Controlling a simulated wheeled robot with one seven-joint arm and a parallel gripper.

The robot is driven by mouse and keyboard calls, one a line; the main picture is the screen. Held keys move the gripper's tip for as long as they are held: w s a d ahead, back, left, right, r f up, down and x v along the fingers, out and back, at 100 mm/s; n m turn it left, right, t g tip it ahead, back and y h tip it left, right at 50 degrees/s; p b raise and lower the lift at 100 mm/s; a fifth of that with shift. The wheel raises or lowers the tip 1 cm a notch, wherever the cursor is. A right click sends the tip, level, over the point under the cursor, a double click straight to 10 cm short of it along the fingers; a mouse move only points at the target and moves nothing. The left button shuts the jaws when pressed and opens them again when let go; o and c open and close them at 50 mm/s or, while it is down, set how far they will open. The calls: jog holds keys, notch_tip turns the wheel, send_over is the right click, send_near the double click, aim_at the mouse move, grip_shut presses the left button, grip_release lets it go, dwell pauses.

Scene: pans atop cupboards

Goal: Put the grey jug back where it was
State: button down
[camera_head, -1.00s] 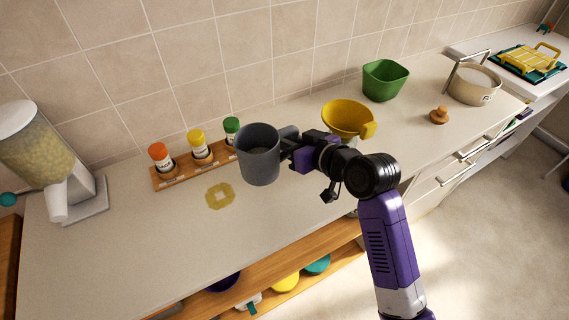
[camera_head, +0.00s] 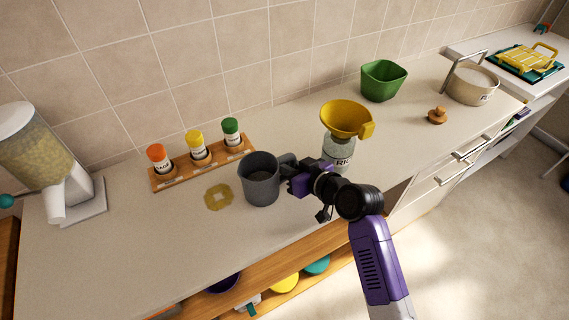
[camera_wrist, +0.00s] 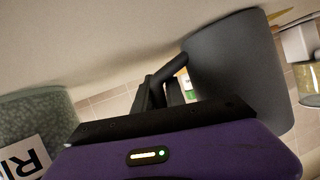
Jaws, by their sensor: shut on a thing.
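My gripper (camera_head: 288,172) is shut on the jug's handle, on the jug's right side. In the wrist view the jug (camera_wrist: 237,70) fills the upper right, and its handle runs between my fingers (camera_wrist: 165,92).
A jar (camera_head: 338,152) with a yellow funnel (camera_head: 346,118) on it stands right of my gripper. A spice rack (camera_head: 205,164) stands behind the jug. A dispenser (camera_head: 45,165) is at the left. Counter in front of the mark is clear.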

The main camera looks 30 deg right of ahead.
jog(key=shift+f, duration=0.1)
jog(key=c, duration=1.4)
grip_release()
jog(key=shift+r, duration=0.2)
jog(key=b+v, duration=0.2)
jog(key=v, duration=0.8)
jog(key=shift+s, duration=0.25)
jog(key=shift+v, duration=0.75)
jog(key=shift+d+r, duration=0.1)
jog(key=shift+d, duration=0.05)
